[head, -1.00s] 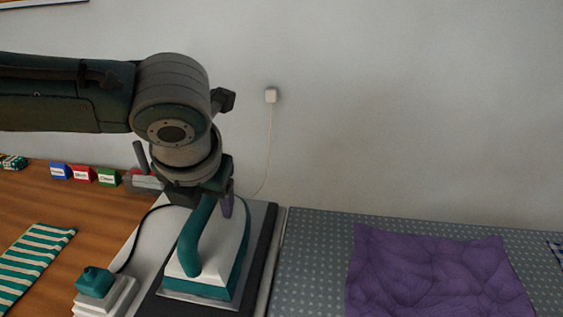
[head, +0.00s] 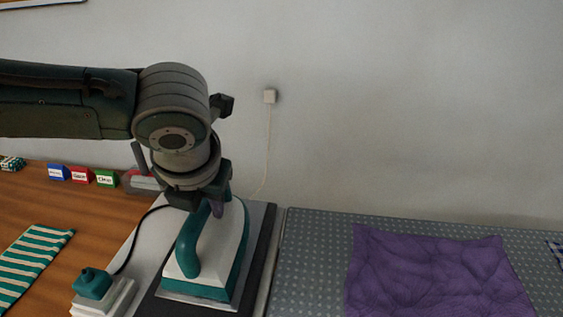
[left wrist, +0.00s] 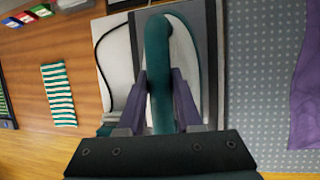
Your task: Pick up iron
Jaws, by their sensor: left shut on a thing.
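The iron (head: 228,240) is white and teal with a teal arched handle (head: 186,246). It sits on a dark rest pad (head: 268,232) at the left end of the ironing surface. My left gripper (head: 216,204) reaches down from above onto the handle. In the left wrist view the purple fingers of my left gripper (left wrist: 160,98) stand on both sides of the teal handle (left wrist: 158,60), shut on it. The iron's sole still appears to be on the pad. My right gripper is not in view.
A purple cloth (head: 430,270) lies on the grey dotted ironing surface (head: 310,260) at right. A teal-and-white stand (head: 102,293) is in front left. A striped cloth (head: 32,258) and small coloured boxes (head: 82,174) lie on the wooden table. A cord (head: 268,150) hangs from a wall socket.

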